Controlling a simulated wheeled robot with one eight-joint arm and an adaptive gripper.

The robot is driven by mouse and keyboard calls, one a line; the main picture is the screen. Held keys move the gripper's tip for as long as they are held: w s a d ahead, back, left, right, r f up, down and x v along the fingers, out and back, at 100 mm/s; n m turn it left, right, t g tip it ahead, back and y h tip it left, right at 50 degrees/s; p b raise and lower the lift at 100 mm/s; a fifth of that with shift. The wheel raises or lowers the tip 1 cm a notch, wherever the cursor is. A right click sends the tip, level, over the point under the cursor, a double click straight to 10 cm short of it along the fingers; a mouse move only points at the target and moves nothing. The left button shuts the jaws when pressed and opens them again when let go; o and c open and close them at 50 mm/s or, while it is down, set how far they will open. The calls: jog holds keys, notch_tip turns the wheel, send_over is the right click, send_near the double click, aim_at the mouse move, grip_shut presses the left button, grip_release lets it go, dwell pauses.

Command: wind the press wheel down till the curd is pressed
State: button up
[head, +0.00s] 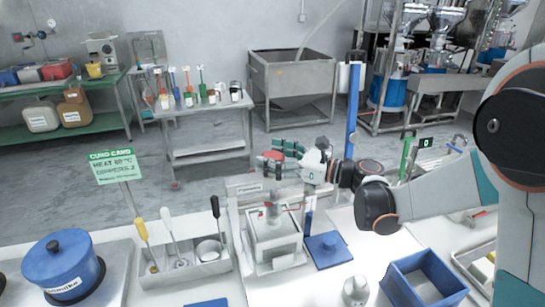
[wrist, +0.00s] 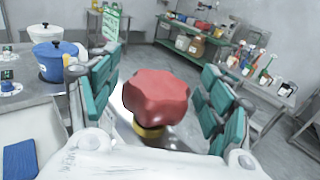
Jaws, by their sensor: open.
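The press wheel is a red lobed knob (wrist: 157,97) on a yellow collar in the wrist view. It sits between the green finger pads of my gripper, with visible gaps on both sides. In the head view my gripper (head: 279,156) is open, above and behind the white press (head: 274,243), and a bit of red shows at its fingertips.
Left of the press are a utensil holder (head: 192,268) with upright tools, a blue pot (head: 64,264) and a green curd card (head: 113,166). To the right lie a blue lid (head: 327,249), a small metal piece (head: 355,291) and a blue open box (head: 425,281).

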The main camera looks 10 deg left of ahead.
jog(key=c, duration=1.1)
jog(key=shift+s+m+t, duration=0.1)
jog(key=shift+m+t, duration=0.2)
jog(key=shift+t, duration=0.1)
